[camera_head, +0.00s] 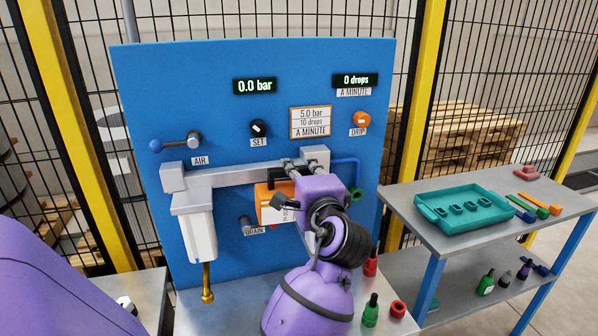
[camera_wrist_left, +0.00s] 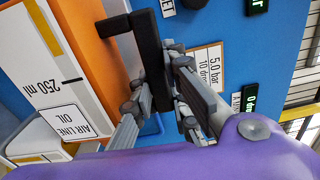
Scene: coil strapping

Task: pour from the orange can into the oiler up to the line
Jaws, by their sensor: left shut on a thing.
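The orange can (camera_head: 262,206) is in front of the blue panel in the head view, partly behind my left arm. In the left wrist view the can (camera_wrist_left: 85,45) fills the left side, with a white label reading 250 ml. Its black handle (camera_wrist_left: 152,55) runs between the fingers. My left gripper (camera_head: 292,168) is shut on this handle; it also shows in the left wrist view (camera_wrist_left: 160,92). A grey block (camera_head: 316,156) shows at the right end of the air unit. I cannot make out the oiler's bowl, line or oil level behind the can and arm. My right gripper is not in view.
A white filter bowl (camera_head: 200,232) hangs at the left of the panel (camera_head: 225,80). The displays read 0.0 bar and 0 drops. Green (camera_head: 370,311) and red (camera_head: 398,309) items stand on the bench front. A teal tray (camera_head: 470,228) sits on the right-hand table.

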